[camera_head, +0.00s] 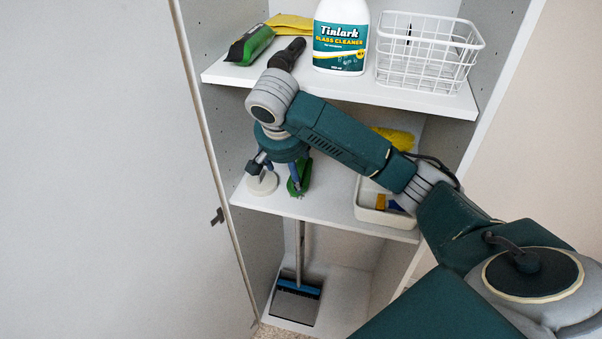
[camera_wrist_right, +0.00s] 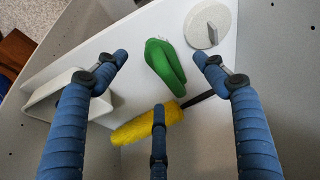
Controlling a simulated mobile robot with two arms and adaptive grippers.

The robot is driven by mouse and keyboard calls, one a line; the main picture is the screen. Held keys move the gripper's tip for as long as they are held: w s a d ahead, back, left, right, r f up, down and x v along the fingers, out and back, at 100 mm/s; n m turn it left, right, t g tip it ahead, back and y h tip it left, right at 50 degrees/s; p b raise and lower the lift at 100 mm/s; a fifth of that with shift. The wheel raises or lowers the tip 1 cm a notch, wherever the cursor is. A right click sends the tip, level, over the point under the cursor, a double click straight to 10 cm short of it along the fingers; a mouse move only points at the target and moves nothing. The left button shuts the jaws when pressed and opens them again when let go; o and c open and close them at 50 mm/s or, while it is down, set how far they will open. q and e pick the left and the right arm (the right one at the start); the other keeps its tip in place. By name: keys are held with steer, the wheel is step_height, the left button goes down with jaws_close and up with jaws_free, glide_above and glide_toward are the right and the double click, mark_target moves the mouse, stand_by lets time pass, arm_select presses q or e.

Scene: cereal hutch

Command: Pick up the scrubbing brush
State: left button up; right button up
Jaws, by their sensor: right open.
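The green scrubbing brush (camera_wrist_right: 167,67) lies on the middle shelf, with its looped handle facing up. In the head view the brush (camera_head: 305,178) is partly hidden by my right gripper (camera_head: 277,178). My right gripper also shows in the wrist view (camera_wrist_right: 160,75), its blue fingers spread wide and empty. The brush appears between the fingertips there, with no finger seen closed on it. My left gripper is not in view.
A pale round disc with a peg (camera_wrist_right: 207,27) is close beside the brush. A yellow duster (camera_wrist_right: 135,128) lies behind; a white tray (camera_head: 370,214) stands to the right. The upper shelf (camera_head: 340,88) overhangs, carrying a cleaner bottle (camera_head: 340,38) and wire basket (camera_head: 425,55).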

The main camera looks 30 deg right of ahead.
steer(key=b, duration=0.2)
glide_above(293, 193)
step_height(293, 193, down, 4)
steer(key=shift+a+f, duration=0.15)
steer(key=shift+f, duration=0.2)
steer(key=shift+d+f, duration=0.1)
steer(key=shift+d, duration=0.1)
steer(key=p+x, duration=0.1)
steer(key=x, duration=0.1)
steer(key=p+x, duration=0.2)
steer(key=shift+d, duration=0.3)
steer(key=shift+w+f, duration=0.15)
steer(key=shift+f, duration=0.2)
steer(key=c, duration=1.3)
